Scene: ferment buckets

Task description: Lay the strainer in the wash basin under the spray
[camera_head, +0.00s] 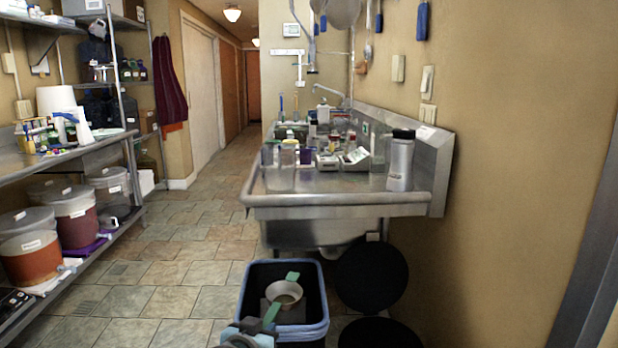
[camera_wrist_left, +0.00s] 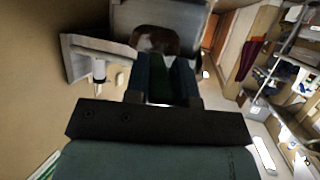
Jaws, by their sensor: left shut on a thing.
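The strainer, with a pale round bowl (camera_head: 285,292) and green handle (camera_head: 271,316), shows low in the head view, in front of the open bin in the picture. My left gripper (camera_head: 252,332) is at the bottom edge, shut on the handle. In the left wrist view the fingers (camera_wrist_left: 160,82) close on the green handle, and a brownish rounded shape, probably the bowl, shows beyond them. The steel sink unit (camera_head: 330,201) stands farther off; its basin is mostly hidden behind items on the near drainboard. A tap (camera_head: 328,91) and hanging spray hose (camera_head: 312,50) are above it. My right gripper is not in view.
A silver canister (camera_head: 400,162), a small scale (camera_head: 355,157) and several bottles crowd the drainboard. The blue-rimmed bin (camera_head: 318,300) stands on the floor before the sink. Shelves with ferment buckets (camera_head: 76,215) line the left. The tiled aisle (camera_head: 180,265) between is clear.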

